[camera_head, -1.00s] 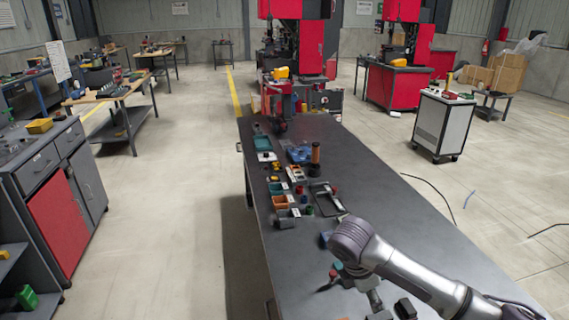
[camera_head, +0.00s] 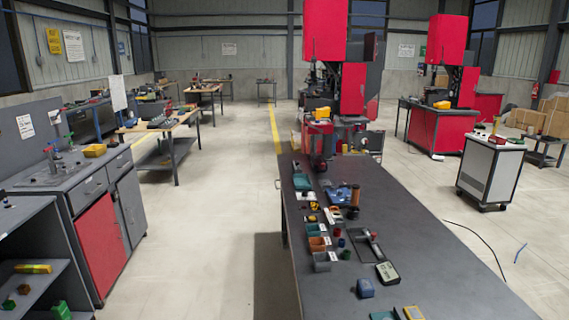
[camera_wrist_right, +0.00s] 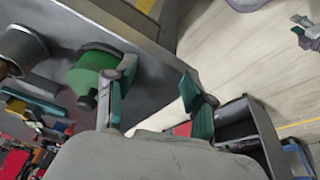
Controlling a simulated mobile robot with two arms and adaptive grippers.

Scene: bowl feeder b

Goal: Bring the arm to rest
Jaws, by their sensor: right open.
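My right gripper (camera_wrist_right: 155,95) shows in the right wrist view with its two teal-padded fingers spread wide. The gap between them is empty, with the dark bench edge and pale floor beyond. A green round part (camera_wrist_right: 92,72) with a dark knob is beside and behind the left-hand finger; I cannot tell if they touch. A grey piece that looks like my left gripper (camera_wrist_right: 307,31) is at the upper right edge of that view, too small to judge its jaws. Neither arm is in the head view.
In the head view the long dark bench (camera_head: 440,270) carries several small bins and parts, a blue part (camera_head: 365,288) and a handheld meter (camera_head: 388,273). Its right side is largely bare. A grey cabinet (camera_head: 128,210) stands left across open floor. A white cart (camera_head: 490,170) stands right.

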